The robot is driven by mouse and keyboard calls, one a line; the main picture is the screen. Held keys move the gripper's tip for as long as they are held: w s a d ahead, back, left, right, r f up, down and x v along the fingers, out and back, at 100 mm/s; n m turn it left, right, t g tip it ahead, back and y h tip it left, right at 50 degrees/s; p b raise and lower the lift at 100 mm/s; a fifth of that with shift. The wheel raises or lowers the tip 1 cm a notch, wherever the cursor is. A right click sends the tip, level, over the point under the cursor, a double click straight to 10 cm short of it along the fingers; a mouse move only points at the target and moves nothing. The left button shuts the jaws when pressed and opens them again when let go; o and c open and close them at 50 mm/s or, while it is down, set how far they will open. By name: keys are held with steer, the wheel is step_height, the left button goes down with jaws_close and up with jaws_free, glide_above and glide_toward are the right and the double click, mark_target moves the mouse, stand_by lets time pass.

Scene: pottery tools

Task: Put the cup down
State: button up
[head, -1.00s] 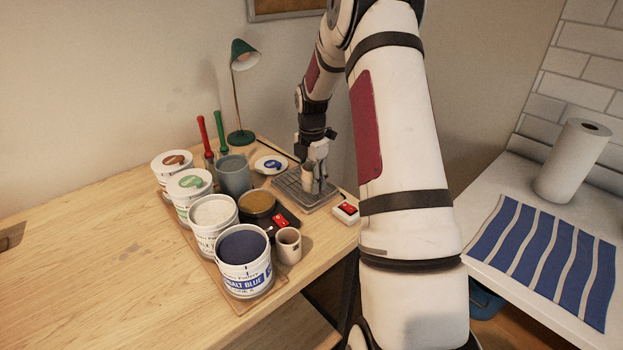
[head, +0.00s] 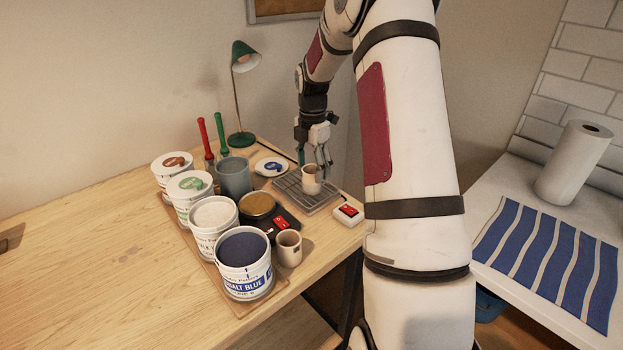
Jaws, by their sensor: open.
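A small beige cup (head: 311,181) stands upright on the grey grid-topped plate (head: 329,201) near the right edge of the wooden table. My gripper (head: 316,168) is open just above and behind the cup, with its fingers pointing down. The fingers look clear of the cup, though their tips are small and partly hidden by it. A second, similar cup (head: 289,249) stands at the table's front right, beside the cobalt blue bucket.
Several glaze buckets, including the cobalt blue one (head: 245,264), stand in a row left of the plate.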

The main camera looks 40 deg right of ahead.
steer(key=s+a+r+m+h, duration=0.1)
steer(key=s+a+r+m, duration=0.1)
steer(key=a+r, duration=0.45)
steer(key=s+a+r+m, duration=0.2)
steer(key=a+r, duration=0.2)
steer(key=r, duration=0.5)
steer(key=s+a+r+m+t, duration=0.1)
steer(key=s+a+m+t, duration=0.1)
steer(key=s+a+m, duration=0.5)
steer(key=s+a+r+m+t+y, duration=0.1)
steer(key=s+a+r+m+t, duration=0.1)
steer(key=s+a+m, duration=0.5)
steer(key=s+a, duration=0.4)
steer(key=s, duration=0.4)
steer(key=shift+s+t, duration=0.2)
steer(key=shift+t, duration=0.2)
steer(key=shift+r, duration=0.1)
